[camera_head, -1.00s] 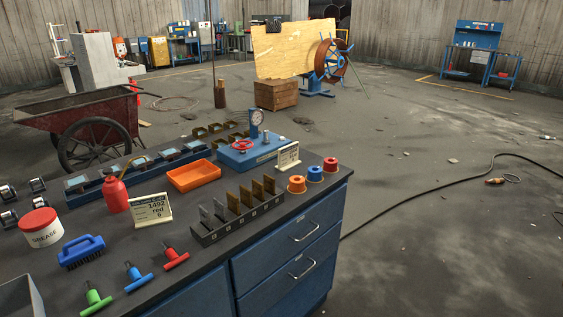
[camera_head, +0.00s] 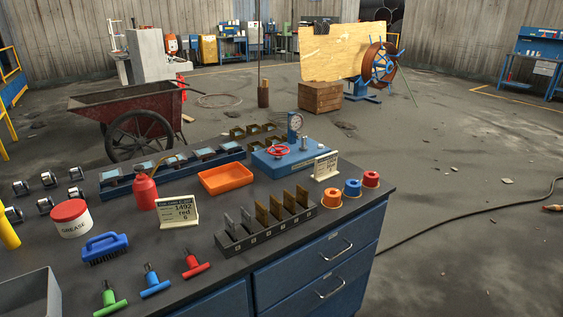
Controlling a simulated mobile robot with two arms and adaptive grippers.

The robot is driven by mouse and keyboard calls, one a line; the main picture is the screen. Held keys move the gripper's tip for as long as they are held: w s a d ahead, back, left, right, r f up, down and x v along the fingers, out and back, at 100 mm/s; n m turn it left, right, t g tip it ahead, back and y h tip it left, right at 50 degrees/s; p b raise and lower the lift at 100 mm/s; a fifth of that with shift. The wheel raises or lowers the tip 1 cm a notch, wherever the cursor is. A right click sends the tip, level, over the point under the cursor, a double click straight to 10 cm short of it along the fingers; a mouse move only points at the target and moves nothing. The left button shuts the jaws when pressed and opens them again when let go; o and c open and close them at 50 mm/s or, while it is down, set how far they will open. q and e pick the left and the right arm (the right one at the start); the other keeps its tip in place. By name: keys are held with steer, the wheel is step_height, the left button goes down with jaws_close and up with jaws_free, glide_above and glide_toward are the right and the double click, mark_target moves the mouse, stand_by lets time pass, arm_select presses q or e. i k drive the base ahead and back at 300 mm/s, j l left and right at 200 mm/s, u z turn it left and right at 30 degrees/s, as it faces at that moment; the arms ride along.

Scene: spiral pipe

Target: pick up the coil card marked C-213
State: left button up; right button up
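Two cream cards stand on the workbench (camera_head: 205,270). The nearer card (camera_head: 177,212) is left of centre and reads "1492 red 6"; its small top line is too fine to read. The farther card (camera_head: 326,167) stands beside the blue gauge unit (camera_head: 285,160), and its print is too small to read. I cannot make out the mark C-213 on either one. A dark slotted rack (camera_head: 266,234) in front holds several upright grey and brown plates. Neither of my grippers is in view.
Near the cards are an orange tray (camera_head: 226,179), a red bottle (camera_head: 145,190), a grease tub (camera_head: 71,218), a blue brush (camera_head: 104,248), T-handled tools (camera_head: 153,281) and coloured rings (camera_head: 352,187). A wheelbarrow (camera_head: 127,116) stands behind. The floor to the right is mostly clear.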

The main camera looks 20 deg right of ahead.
mark_target(325, 164)
steer(key=i+l+u, duration=0.15)
steer(key=l+u, duration=0.35)
steer(key=l, duration=0.9)
steer(key=l+u, duration=0.5)
steer(key=l, duration=0.85)
steer(key=k, duration=0.05)
